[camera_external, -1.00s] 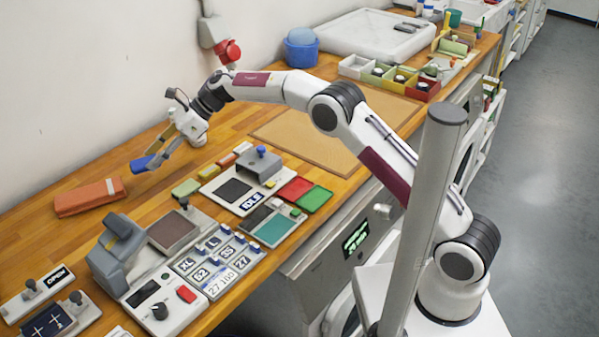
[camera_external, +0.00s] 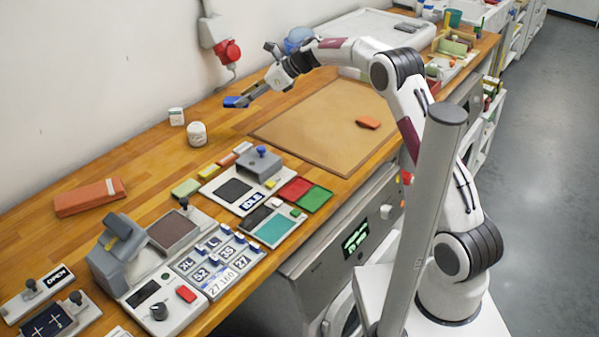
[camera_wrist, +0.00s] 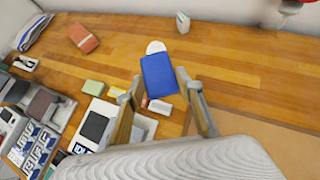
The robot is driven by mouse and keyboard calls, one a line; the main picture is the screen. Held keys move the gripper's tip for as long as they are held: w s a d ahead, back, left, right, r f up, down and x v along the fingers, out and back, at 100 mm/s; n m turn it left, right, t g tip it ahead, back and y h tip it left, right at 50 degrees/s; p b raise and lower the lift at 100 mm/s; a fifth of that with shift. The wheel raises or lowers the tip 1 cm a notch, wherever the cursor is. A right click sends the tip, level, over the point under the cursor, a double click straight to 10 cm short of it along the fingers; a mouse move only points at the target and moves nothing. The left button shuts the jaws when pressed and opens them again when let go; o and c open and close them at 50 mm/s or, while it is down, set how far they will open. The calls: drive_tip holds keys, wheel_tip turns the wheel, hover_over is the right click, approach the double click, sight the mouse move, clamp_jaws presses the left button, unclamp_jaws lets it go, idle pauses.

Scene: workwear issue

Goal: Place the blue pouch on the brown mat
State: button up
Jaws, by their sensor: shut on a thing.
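The blue pouch (camera_external: 236,102) is held in my gripper (camera_external: 247,98), above the wooden counter just beyond the mat's far left edge. In the wrist view the pouch (camera_wrist: 160,75) sits between the two fingers of my gripper (camera_wrist: 160,84), which is shut on it. The brown mat (camera_external: 310,125) lies flat on the counter, to the right of the gripper. Part of it shows in the wrist view (camera_wrist: 272,138) at lower right, partly hidden by my gripper body.
A small orange object (camera_external: 368,122) lies on the mat's right part. A white jar (camera_external: 197,134) and white box (camera_external: 176,116) stand left of the mat. An orange pouch (camera_external: 90,197) lies far left. Most of the mat is clear.

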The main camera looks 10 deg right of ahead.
drive_tip(key=w+d+m+t+h, duration=0.1)
drive_tip(key=w+d+m+t, duration=0.15)
drive_tip(key=d, duration=0.55)
drive_tip(key=w+d+m+t+h, duration=0.15)
drive_tip(key=w+d, duration=0.25)
drive_tip(key=d, duration=0.5)
drive_tip(key=m+t+h, duration=0.1)
drive_tip(key=m, duration=0.2)
hover_over(316, 125)
drive_tip(key=s+d, duration=0.2)
drive_tip(key=s, duration=0.1)
wheel_tip(316, 125, down, 5)
drive_tip(key=shift+d, duration=0.2)
drive_tip(key=shift+f, duration=0.1)
drive_tip(key=shift+f, duration=3.05)
drive_tip(key=shift+f, duration=1.9)
drive_tip(key=shift+f, duration=0.15)
